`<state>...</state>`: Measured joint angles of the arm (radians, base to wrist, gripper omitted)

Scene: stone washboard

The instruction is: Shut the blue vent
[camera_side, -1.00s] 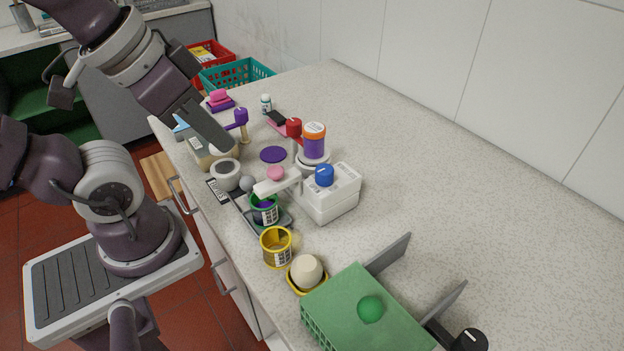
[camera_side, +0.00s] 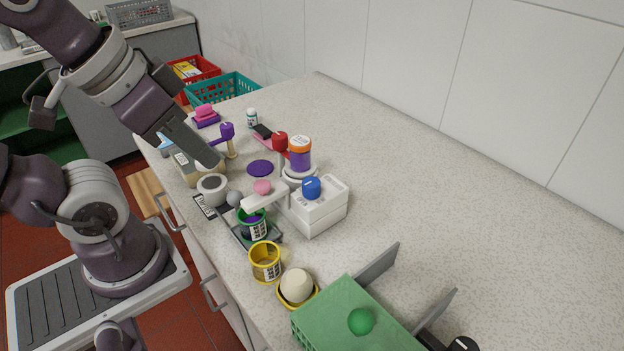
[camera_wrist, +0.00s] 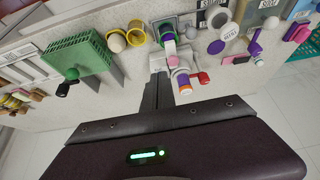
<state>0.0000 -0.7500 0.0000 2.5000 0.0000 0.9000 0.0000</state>
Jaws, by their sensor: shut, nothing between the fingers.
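A white block (camera_side: 320,208) carries a blue knob (camera_side: 312,188) on top and a white arm with a pink end reaching left. No part is clearly recognisable as a vent, and I cannot tell from the knob whether anything is open or shut. My gripper (camera_side: 214,160) is shut and empty, above the counter's left side near the white cup, behind and left of the block. Its closed fingers also show in the wrist view (camera_wrist: 161,92), pointing toward the crowded counter edge.
A green box (camera_side: 345,318) with grey panels stands in front. A yellow cup (camera_side: 265,262), green cup (camera_side: 252,224), white cup (camera_side: 212,189) and orange-lidded purple jar (camera_side: 300,155) crowd around the block. A purple-headed mallet (camera_side: 227,135) stands near my gripper. The right counter is clear.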

